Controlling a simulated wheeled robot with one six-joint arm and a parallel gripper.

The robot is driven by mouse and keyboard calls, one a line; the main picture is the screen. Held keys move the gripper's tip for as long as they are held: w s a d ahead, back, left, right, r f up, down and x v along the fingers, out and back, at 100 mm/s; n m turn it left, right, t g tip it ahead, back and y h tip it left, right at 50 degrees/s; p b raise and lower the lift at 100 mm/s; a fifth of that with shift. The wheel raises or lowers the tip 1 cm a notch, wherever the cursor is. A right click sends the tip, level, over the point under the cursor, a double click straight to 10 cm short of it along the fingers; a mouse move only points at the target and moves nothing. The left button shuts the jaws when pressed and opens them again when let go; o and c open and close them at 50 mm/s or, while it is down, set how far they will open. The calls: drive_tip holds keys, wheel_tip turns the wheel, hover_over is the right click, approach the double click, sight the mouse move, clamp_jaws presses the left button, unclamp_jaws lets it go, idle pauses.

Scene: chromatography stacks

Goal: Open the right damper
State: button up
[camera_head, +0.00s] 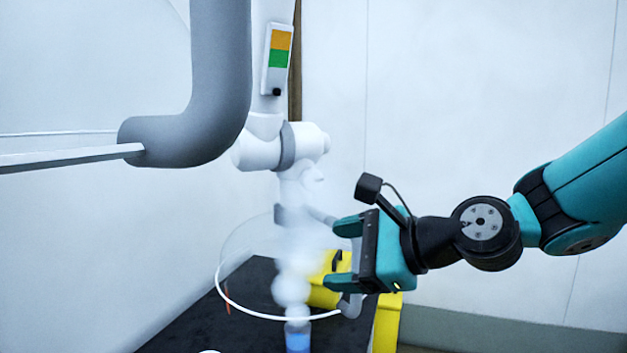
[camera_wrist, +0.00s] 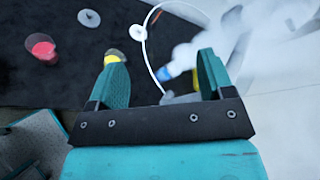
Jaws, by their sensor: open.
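A white jointed extraction arm with grey collars (camera_head: 285,150) hangs in the middle of the head view, above a clear hood with a white rim (camera_head: 250,309). A grey bent handle (camera_head: 350,304), which looks like the right damper's, shows at the hood's right side, partly hidden by my gripper. My teal gripper (camera_head: 342,255) is open and points left at the hood's right side. In the wrist view, a grey piece (camera_wrist: 180,98) shows near the base of the open fingers (camera_wrist: 162,75). I cannot tell if they touch it.
White vapour (camera_head: 293,250) blurs the hood's middle, above a container with blue liquid (camera_head: 298,338). A thick grey duct (camera_head: 215,90) hangs in the left foreground. Yellow objects (camera_head: 387,325) stand behind my gripper. A red-filled beaker (camera_wrist: 42,48) sits on the black surface (camera_wrist: 60,85).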

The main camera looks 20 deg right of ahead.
drive_tip(key=w+d+r+m+t+h, duration=0.1)
drive_tip(key=w+d+r+m+t, duration=0.2)
drive_tip(key=m, duration=0.4)
drive_tip(key=w+d+r+m+t+h, duration=0.1)
drive_tip(key=w+d+r+m+t, duration=0.15)
drive_tip(key=d+m, duration=0.3)
drive_tip(key=m+p, duration=0.2)
drive_tip(key=p, duration=2)
approach(315, 181)
drive_tip(key=shift+n+t+h, duration=0.25)
drive_tip(key=shift+t+h, duration=0.05)
drive_tip(key=shift+t, duration=0.05)
drive_tip(key=x, duration=0.6)
drive_tip(key=shift+w+a+r, duration=0.15)
drive_tip(key=shift+a+r, duration=0.05)
drive_tip(key=shift+a, duration=0.1)
drive_tip(key=p+x, duration=0.2)
drive_tip(key=shift+w+a+f, duration=0.15)
drive_tip(key=shift+w+f, duration=0.05)
drive_tip(key=shift+w, duration=0.05)
drive_tip(key=shift+w+a+f+p, duration=0.15)
drive_tip(key=shift+w+f+p, duration=0.05)
drive_tip(key=shift+w+p, duration=0.25)
drive_tip(key=c, duration=0.9)
